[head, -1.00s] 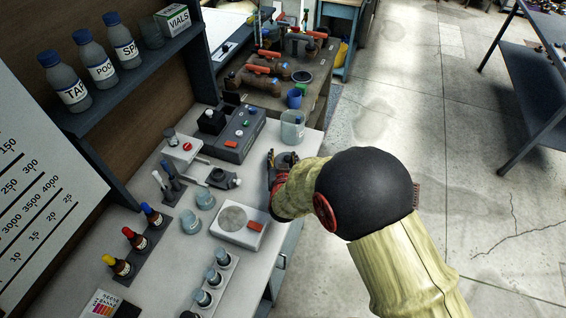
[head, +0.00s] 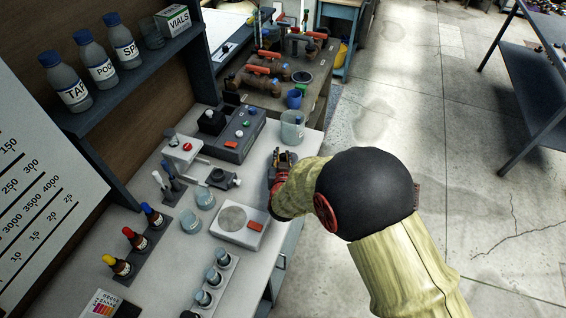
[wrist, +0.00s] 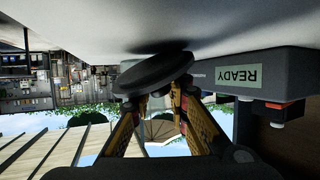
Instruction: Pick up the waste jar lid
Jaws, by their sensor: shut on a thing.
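The waste jar lid is a dark grey round disc (wrist: 153,73) in the wrist view, where the picture is upside down. My gripper (wrist: 157,97) is shut on it, with the yellow-and-black fingers at the lid's underside in the picture. The lid looks tilted and close to the white counter, with a shadow beside it; I cannot tell whether it still touches. In the head view my gripper (head: 284,158) is over the counter's right edge, and the lid is mostly hidden by it. A clear jar (head: 292,127) stands just behind my gripper.
The white counter (head: 150,262) holds a scale (head: 239,226), small beakers (head: 191,221), dropper bottles (head: 131,238) and a grey control box (head: 236,132). A box labelled READY (wrist: 240,77) is near the lid in the wrist view. Open floor (head: 440,150) lies to the right.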

